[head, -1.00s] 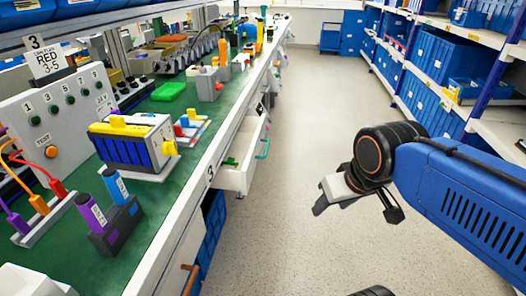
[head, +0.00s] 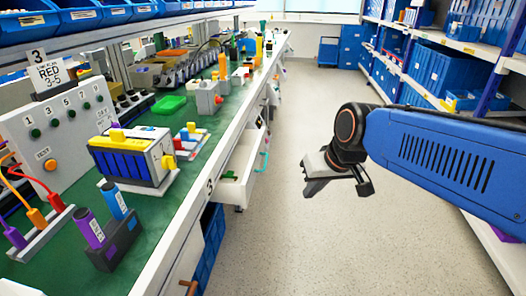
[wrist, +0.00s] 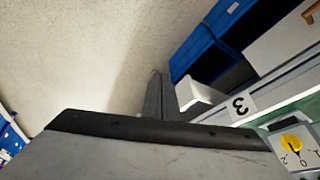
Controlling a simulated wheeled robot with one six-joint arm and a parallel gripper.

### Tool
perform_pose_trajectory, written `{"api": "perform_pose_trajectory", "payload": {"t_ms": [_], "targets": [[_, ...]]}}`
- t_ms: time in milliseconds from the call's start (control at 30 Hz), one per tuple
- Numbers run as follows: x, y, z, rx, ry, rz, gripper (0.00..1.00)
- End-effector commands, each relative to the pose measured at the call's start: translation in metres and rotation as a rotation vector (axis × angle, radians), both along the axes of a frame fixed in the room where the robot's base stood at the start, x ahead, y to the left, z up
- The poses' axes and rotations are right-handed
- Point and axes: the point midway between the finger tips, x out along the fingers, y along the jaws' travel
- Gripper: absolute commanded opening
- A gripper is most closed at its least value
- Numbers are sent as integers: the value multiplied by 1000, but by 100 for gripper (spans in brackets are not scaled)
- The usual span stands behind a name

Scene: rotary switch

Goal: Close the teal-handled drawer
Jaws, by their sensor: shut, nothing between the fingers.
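The white drawer (head: 240,165) stands pulled out from the bench front into the aisle, with a teal handle (head: 264,161) on its front. A small green item lies inside it. My gripper (head: 338,190) is to the right of the drawer, over the aisle floor, apart from the handle. Its fingers are shut and empty. In the wrist view a dark finger (wrist: 158,97) shows beside a white edge that looks like the drawer's corner (wrist: 197,95). The teal handle is not visible in the wrist view.
The green-topped bench (head: 165,205) runs along the left, crowded with devices. Blue bins (head: 208,245) sit under it, near a drawer with a brown handle (head: 188,288). Blue shelving (head: 440,70) lines the right. The aisle floor (head: 310,120) between is clear.

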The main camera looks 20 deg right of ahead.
Motion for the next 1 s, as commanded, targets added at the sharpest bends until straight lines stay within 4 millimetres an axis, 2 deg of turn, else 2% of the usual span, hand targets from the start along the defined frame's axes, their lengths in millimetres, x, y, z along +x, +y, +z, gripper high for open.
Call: {"api": "perform_pose_trajectory", "payload": {"t_ms": [33, 367, 600, 700, 833, 1000], "targets": [[17, 1, 3, 21, 0, -10, 0], [129, -1, 14, 158, -35, -80, 0], [212, -18, 8, 244, -67, -151, 0], [240, -26, 4, 269, -79, -179, 0], [265, -34, 0, 292, -93, -205, 0], [277, -37, -3, 303, -98, -218, 0]]}}
